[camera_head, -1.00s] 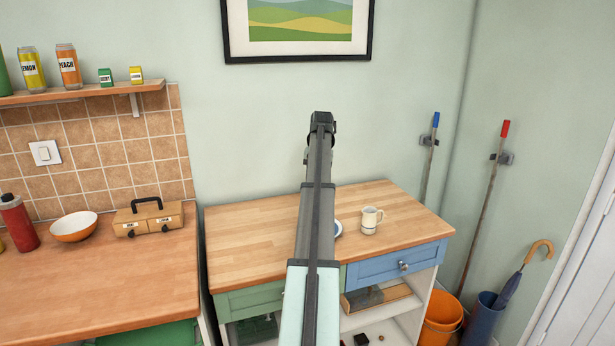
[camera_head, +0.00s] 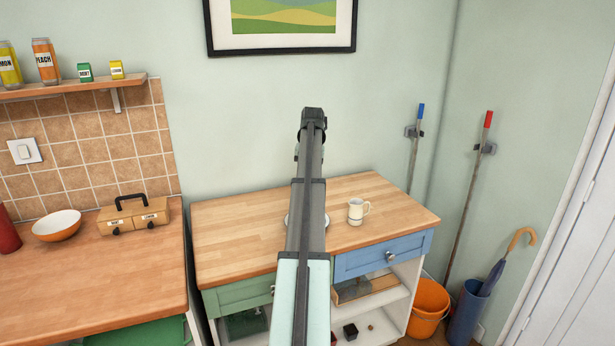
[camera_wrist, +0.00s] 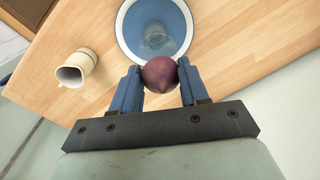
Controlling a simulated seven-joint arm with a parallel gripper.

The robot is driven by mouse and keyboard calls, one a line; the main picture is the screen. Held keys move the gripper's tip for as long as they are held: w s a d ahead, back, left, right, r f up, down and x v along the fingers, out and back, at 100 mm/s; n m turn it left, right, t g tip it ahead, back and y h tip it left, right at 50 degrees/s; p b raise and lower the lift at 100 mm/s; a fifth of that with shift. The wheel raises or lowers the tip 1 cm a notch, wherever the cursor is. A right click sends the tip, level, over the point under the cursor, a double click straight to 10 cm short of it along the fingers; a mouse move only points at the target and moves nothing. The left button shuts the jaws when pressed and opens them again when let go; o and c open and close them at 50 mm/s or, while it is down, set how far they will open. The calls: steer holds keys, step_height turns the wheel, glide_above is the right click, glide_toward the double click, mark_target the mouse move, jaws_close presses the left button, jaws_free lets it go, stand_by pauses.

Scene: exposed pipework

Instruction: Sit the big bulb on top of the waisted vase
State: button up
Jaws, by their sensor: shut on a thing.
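My gripper (camera_wrist: 161,82) is shut on the big bulb (camera_wrist: 160,76), a dark purple, rounded thing with a pointed tip, in the wrist view. The blue fingers hold it from both sides. In the head view my arm hides the gripper, bulb and vase, and only a sliver of the plate shows.
The worktop's left part is clear. A bowl (camera_head: 57,225) and a wooden box (camera_head: 134,215) stand on the separate left counter.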

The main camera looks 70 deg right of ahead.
steer(key=shift+f, duration=0.15)
steer(key=shift+f, duration=1.35)
steer(key=shift+f, duration=1)
stand_by(0.8)
steer(key=o, duration=1.1)
steer(key=r, duration=0.9)
steer(key=s+r, duration=0.1)
steer(key=r, duration=0.3)
steer(key=shift+d+r, duration=0.15)
steer(key=shift+r, duration=0.25)
